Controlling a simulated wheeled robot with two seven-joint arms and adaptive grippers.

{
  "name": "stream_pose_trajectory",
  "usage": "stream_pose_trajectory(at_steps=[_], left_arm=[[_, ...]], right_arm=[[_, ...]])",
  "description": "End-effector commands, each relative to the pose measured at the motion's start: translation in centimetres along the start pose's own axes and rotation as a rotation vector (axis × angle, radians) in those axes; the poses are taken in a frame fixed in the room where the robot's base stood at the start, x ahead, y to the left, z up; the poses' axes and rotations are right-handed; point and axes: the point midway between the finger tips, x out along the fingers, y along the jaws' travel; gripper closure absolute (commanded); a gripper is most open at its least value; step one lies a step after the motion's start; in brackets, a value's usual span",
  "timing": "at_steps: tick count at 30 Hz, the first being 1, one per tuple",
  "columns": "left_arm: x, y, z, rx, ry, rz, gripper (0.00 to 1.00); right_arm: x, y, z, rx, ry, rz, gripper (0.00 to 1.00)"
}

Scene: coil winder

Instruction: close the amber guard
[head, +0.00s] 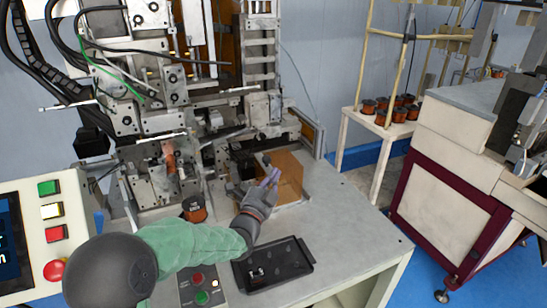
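The amber guard (290,168) is a see-through orange-brown panel low on the winding machine, above the right part of the grey worktop. A dark round knob (266,160) shows near its left edge. My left gripper (270,178) reaches in from the lower left and overlaps the guard in the head view, its pale purple fingertips just below the knob. Whether the fingertips touch the guard or are apart from each other is too small to tell. My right gripper is not in view.
A black tray (290,272) lies at the worktop's front, beside a button box (201,291). A copper spool (194,208) stands left of my gripper. A control panel (45,235) is at the left. The worktop's right part (350,225) is clear.

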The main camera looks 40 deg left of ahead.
Motion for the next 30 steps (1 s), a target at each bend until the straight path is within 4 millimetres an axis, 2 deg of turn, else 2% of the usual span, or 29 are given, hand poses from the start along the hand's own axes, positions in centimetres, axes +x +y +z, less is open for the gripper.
stream_pose_trajectory(at_steps=[5, 19, 24, 30], left_arm=[[1.9, 0.1, 0.0, -0.001, 0.002, 0.0, 1.0], [9.9, 0.2, -0.1, -0.002, 0.002, 0.0, 1.0], [8.3, 0.2, 1.9, 0.0, -0.003, 0.001, 1.0], [7.4, 0.1, 3.0, -0.001, -0.002, 0.002, 1.0]], right_arm=[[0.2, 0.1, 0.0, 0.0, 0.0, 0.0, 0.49], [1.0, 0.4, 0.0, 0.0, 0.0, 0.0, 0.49], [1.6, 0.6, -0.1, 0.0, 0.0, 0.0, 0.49], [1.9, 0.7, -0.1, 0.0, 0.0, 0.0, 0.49]])
